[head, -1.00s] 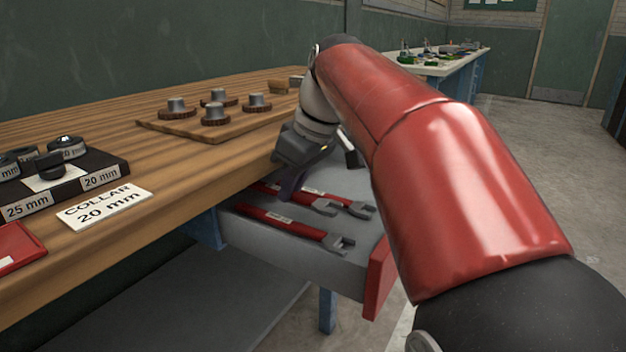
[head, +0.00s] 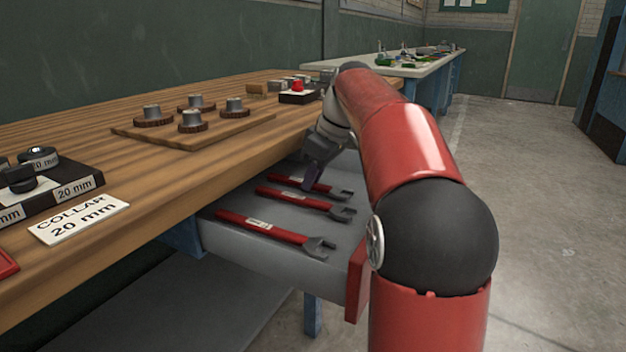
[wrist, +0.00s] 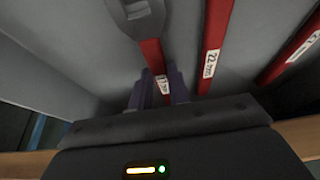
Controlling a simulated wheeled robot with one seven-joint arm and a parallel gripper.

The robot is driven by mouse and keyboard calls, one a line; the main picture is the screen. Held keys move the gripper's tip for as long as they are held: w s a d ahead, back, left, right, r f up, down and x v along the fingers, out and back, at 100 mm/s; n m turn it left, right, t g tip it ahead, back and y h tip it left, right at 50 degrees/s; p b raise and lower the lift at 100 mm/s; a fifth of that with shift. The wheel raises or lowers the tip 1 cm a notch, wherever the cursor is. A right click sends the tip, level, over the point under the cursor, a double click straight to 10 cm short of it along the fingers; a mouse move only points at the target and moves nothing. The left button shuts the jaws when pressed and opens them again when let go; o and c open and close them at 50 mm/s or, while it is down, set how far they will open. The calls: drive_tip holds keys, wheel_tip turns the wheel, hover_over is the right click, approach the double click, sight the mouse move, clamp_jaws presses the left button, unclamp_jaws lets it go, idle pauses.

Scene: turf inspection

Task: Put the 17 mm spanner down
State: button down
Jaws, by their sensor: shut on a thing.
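My gripper (head: 310,180) reaches down into the open grey drawer (head: 225,240) under the bench top. It is shut on the handle of the farthest red spanner (head: 340,193), which I take as the 17 mm one; its label is partly hidden. In the wrist view the fingers (wrist: 157,85) sit either side of this red handle (wrist: 152,55), with its grey jaw pointing away. The spanner is at or just above the drawer floor; I cannot tell whether it touches. A 22 mm spanner (wrist: 212,45) lies beside it, and a third spanner (head: 270,230) lies nearest in the head view.
The wooden bench top (head: 225,150) overhangs the drawer. On it are a board with several pegged parts (head: 193,122), a "COLLAR 20 mm" card (head: 78,220) and a black collar holder (head: 70,190). The drawer's red front (head: 357,283) sticks out. The floor at right is clear.

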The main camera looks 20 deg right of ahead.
drive_tip(key=shift+f, duration=0.15)
drive_tip(key=c, duration=1.3)
unclamp_jaws()
drive_tip(key=p+v, duration=0.3)
drive_tip(key=v, duration=0.9)
drive_tip(key=shift+p, duration=0.3)
